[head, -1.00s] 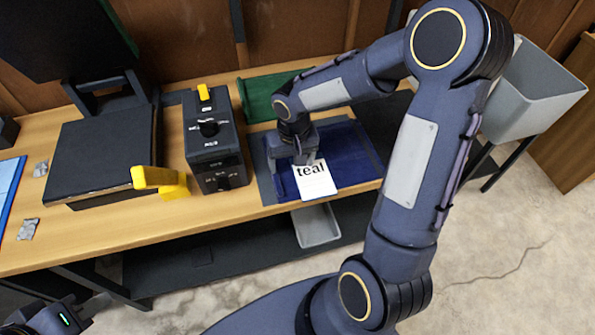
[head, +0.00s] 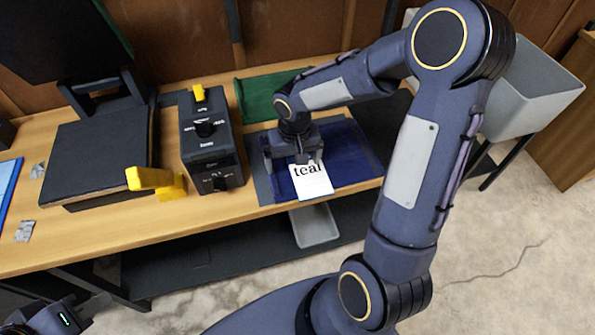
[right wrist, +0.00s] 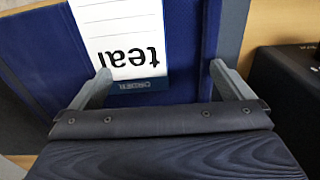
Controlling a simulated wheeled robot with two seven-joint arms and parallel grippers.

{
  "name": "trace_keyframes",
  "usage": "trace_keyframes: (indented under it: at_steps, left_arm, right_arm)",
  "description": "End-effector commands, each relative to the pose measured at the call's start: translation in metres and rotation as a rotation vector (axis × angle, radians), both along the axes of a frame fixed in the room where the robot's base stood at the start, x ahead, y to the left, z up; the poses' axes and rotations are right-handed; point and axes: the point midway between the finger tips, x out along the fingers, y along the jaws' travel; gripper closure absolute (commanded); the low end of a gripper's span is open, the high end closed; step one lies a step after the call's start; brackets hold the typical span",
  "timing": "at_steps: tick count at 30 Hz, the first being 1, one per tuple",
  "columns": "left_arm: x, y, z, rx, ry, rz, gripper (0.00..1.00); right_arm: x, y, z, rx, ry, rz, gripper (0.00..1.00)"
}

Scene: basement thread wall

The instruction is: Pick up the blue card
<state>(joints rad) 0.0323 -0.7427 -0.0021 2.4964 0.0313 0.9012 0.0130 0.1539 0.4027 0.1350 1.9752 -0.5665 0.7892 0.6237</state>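A white card (head: 312,183) printed "teal" lies on a dark blue mat (head: 348,154) on the bench. In the right wrist view the card (right wrist: 115,35) is white with faint lines, and a blue strip (right wrist: 137,86) with small unreadable lettering shows along its edge. I cannot tell whether the strip belongs to the card, and no other card clearly shows as blue. My right gripper (head: 296,160) is over the mat at the card's far edge. It is open and empty, its fingers (right wrist: 165,85) apart on either side of the card's width. My left gripper (head: 62,318) is partly cut off at bottom left.
A black box with dials (head: 210,140) stands left of the mat. Left of it are a yellow handle (head: 155,180) and a black flat-topped machine (head: 95,160). A green tray (head: 262,95) lies behind the mat. A grey bin (head: 530,90) stands at right.

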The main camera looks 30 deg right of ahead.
Motion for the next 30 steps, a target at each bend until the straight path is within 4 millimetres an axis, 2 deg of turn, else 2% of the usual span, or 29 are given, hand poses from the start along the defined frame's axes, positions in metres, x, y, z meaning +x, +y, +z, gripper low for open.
trace_keyframes:
  at_steps: [1, 2, 13, 17, 19, 21, 25, 30]
  left_arm:
    - [0.000, 0.000, -0.004, 0.000, 0.000, 0.000, 0.74]
    - [0.000, 0.000, -0.004, 0.000, 0.000, 0.000, 0.74]
    - [0.000, 0.000, -0.003, 0.000, 0.000, 0.000, 0.74]
    - [0.000, 0.000, -0.002, 0.000, 0.000, 0.000, 0.74]
    - [0.000, 0.000, 0.004, 0.000, 0.000, 0.000, 0.74]
    - [0.000, 0.000, 0.020, 0.000, 0.000, 0.000, 0.74]
    - [0.000, 0.000, 0.046, 0.000, -0.001, 0.000, 0.74]
    - [0.000, 0.000, 0.048, 0.000, 0.000, 0.000, 0.74]
  right_arm:
    - [-0.018, -0.009, -0.017, -0.018, 0.066, -0.007, 0.00]
    - [-0.018, -0.009, -0.014, -0.018, 0.065, -0.007, 0.00]
    - [-0.024, -0.005, 0.045, -0.016, 0.051, -0.005, 0.00]
    - [-0.025, -0.003, 0.060, -0.015, 0.047, -0.004, 0.00]
    - [-0.025, -0.005, 0.067, -0.014, 0.049, -0.005, 0.00]
    - [-0.026, -0.014, 0.074, -0.013, 0.053, -0.004, 0.00]
    - [-0.028, -0.033, 0.075, -0.011, 0.053, 0.005, 0.00]
    - [-0.029, -0.041, 0.056, -0.011, 0.053, 0.013, 0.00]
